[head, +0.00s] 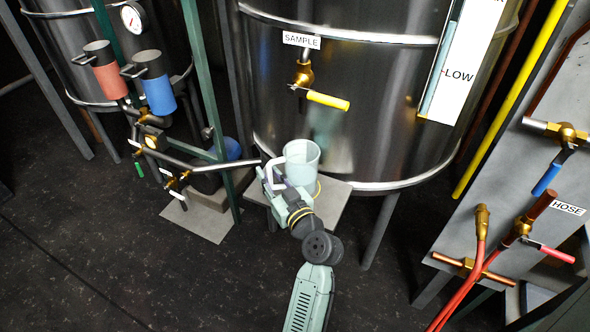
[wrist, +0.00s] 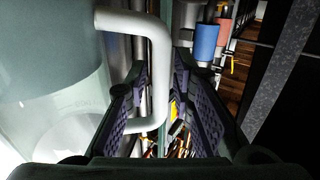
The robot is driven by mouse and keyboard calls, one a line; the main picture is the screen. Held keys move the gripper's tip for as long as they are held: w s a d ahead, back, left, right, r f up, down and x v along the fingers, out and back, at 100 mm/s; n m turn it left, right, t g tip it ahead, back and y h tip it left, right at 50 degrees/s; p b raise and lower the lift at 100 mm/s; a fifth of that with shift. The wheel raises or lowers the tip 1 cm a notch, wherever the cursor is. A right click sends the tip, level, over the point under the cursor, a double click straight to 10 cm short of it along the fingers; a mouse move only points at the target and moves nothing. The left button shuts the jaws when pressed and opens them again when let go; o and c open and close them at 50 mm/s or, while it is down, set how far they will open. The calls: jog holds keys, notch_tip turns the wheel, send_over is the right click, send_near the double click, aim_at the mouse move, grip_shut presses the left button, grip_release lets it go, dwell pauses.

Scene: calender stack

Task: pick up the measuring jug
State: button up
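The measuring jug (head: 302,162) is a pale, translucent cup. It stands upright on a small grey stand (head: 328,208) in front of the large steel tank. In the wrist view the jug's body (wrist: 45,70) fills the left side, and its white angular handle (wrist: 158,62) juts right toward the middle. My gripper (head: 276,180) is at the handle side of the jug, just left of its body. In the wrist view my gripper (wrist: 168,100) is open, with purple pads apart.
The tank (head: 350,100) rises close behind the jug, with a yellow-handled sample valve (head: 320,98) above it. A green post (head: 205,90) and pipework with valves stand left. A hose panel (head: 520,200) with red hoses is at right. The dark floor in front is clear.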

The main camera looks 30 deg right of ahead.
jog(key=shift+c, duration=0.4)
grip_shut()
dwell(0.4)
